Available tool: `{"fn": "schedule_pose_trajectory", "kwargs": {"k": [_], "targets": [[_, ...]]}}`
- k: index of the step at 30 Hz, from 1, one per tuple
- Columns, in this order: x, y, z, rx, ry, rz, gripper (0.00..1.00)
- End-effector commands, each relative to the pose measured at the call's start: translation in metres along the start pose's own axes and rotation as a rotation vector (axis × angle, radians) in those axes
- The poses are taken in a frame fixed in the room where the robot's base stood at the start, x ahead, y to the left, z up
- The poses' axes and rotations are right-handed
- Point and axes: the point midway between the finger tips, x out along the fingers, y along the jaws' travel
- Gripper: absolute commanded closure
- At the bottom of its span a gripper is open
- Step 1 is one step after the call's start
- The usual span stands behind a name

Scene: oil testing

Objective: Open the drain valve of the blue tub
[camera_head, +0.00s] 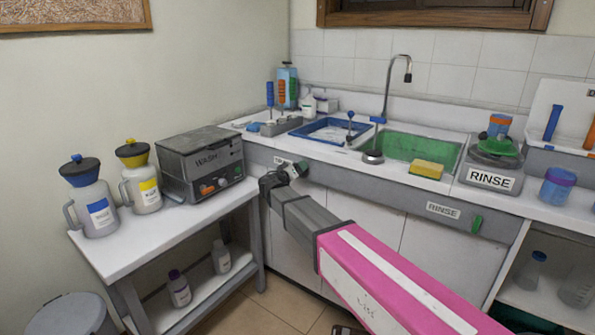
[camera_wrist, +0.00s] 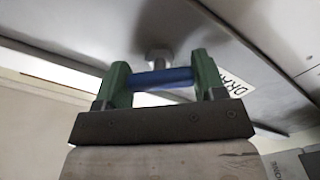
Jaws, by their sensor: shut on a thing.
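The blue tub (camera_head: 308,137) is set in the counter, left of the green tub (camera_head: 446,156). My gripper (camera_head: 282,172) is at the counter's front panel, below the blue tub. In the wrist view, the blue drain valve handle (camera_wrist: 172,77) lies crosswise between the two green fingers of my gripper (camera_wrist: 160,82), which is shut on it. A grey valve stem (camera_wrist: 158,57) joins the handle to the grey panel. A white label (camera_wrist: 238,84), partly hidden and starting "DRA", is beside it. In the head view my gripper hides the handle.
A side table (camera_head: 165,236) stands left, close to my gripper, with a grey wash machine (camera_head: 199,157) and two capped jugs on it. A green handle (camera_head: 477,224) beside a "RINSE" label sits on the panel to the right. A yellow sponge (camera_head: 426,169) lies on the counter's front edge.

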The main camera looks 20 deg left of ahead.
Motion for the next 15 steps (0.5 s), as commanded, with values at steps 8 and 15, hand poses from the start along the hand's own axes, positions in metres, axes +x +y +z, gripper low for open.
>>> {"fn": "schedule_pose_trajectory", "kwargs": {"k": [8, 15], "targets": [[-0.0005, -0.0008, 0.0004, -0.263, -0.001, -0.001, 0.6], [-0.0006, -0.0012, 0.0005, -0.486, -0.001, -0.001, 0.6]]}}
